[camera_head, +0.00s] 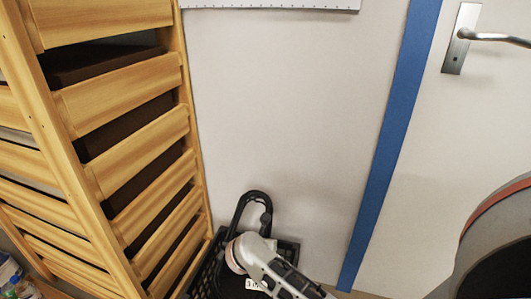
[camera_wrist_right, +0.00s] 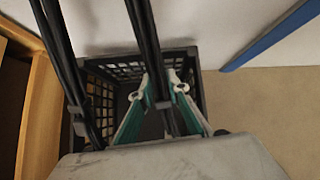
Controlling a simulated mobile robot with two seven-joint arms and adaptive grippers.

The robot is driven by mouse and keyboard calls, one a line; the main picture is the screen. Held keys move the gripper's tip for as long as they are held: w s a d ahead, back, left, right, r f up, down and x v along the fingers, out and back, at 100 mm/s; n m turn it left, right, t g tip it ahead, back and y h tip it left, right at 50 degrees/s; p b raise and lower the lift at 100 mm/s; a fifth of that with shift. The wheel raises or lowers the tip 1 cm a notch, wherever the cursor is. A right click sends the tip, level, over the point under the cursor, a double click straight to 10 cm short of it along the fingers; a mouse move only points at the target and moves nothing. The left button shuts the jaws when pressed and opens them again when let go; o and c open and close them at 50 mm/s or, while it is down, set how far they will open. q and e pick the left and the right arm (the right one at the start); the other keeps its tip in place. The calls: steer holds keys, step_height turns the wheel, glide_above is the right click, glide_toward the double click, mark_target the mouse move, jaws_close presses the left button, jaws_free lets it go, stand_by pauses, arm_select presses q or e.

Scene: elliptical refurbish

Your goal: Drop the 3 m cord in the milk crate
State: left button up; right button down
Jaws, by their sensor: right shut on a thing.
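The black 3 m cord (camera_head: 241,205) hangs as a loop beside my right arm in the head view. A white tag (camera_head: 252,284) marked "3" shows below it. In the right wrist view the cord (camera_wrist_right: 146,45) runs up between the teal-padded fingers of my right gripper (camera_wrist_right: 164,95), which is shut on it. The black milk crate (camera_wrist_right: 118,69) with lattice walls stands below and beyond the fingers. The crate (camera_head: 288,249) is partly hidden behind my arm in the head view. The cord's lower end is hidden. My left gripper is out of view.
A tall slatted wooden shelf (camera_head: 125,105) stands left, close beside the crate. A white wall (camera_head: 290,110) with a blue vertical strip (camera_head: 390,135) is behind. A door handle (camera_head: 490,38) is upper right. Bare floor (camera_wrist_right: 260,115) lies right of the crate.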

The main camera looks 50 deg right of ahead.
step_height(320, 180, down, 18)
steer(key=shift+f, duration=0.25)
stand_by(1.6)
steer(key=shift+w, duration=0.1)
steer(key=c, duration=1.9)
jaws_free()
steer(key=shift+f, duration=0.1)
